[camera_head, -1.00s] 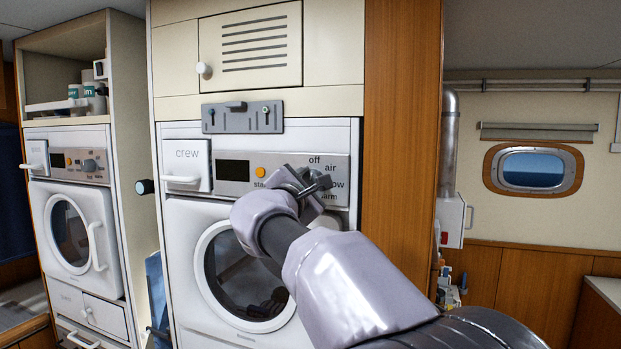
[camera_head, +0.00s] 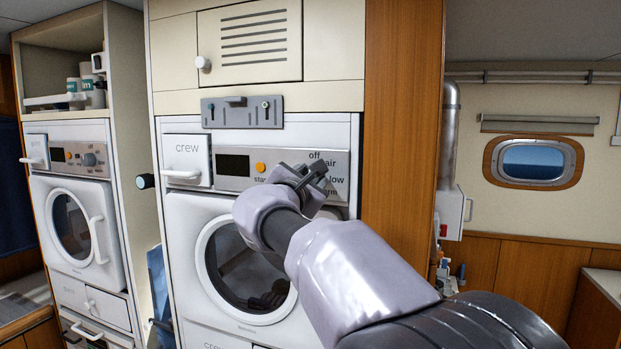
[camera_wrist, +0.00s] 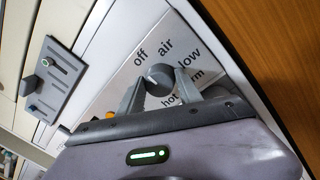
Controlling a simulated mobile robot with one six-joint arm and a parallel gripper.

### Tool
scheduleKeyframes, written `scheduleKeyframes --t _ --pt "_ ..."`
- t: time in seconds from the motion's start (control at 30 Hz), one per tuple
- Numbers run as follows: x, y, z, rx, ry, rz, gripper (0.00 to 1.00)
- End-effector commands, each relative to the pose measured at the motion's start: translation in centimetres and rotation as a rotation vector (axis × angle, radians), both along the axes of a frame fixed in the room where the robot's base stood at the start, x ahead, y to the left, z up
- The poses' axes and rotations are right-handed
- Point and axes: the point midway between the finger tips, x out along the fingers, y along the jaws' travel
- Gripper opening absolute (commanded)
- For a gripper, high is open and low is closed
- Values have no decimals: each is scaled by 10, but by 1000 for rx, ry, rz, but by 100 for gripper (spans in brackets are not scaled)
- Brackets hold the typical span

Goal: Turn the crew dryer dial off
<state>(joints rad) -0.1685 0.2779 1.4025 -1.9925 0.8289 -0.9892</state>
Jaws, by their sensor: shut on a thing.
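The crew dryer (camera_head: 183,225) is white, with a round door and a silver control panel (camera_head: 232,182). Its dial (camera_wrist: 158,78) is a round grey knob, seen in the wrist view among the labels off, air, low, warm and hot. A pale mark shows on the dial's face, but I cannot tell for sure which label it points to. My gripper (camera_wrist: 163,88) is shut on the dial, one finger on each side. In the head view my gripper (camera_head: 309,175) covers the dial and part of the labels.
An orange button (camera_head: 260,167) and a dark display (camera_head: 233,165) sit left of the dial. A grey plate with small switches (camera_head: 242,112) is mounted above the dryer. A second white machine (camera_head: 75,220) stands at the left. A wooden panel (camera_head: 402,120) rises close on the right.

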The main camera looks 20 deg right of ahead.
Motion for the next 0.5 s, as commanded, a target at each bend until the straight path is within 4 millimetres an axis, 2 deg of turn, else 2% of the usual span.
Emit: scheduleKeyframes --t 0.03,0.07,0.13,0.5 --pt "0 0 0 -2 1 1 1" --pt "0 0 0 -2 1 1 47" --pt "0 0 0 -1 0 1 61" --pt "-3 2 0 0 0 1 63"
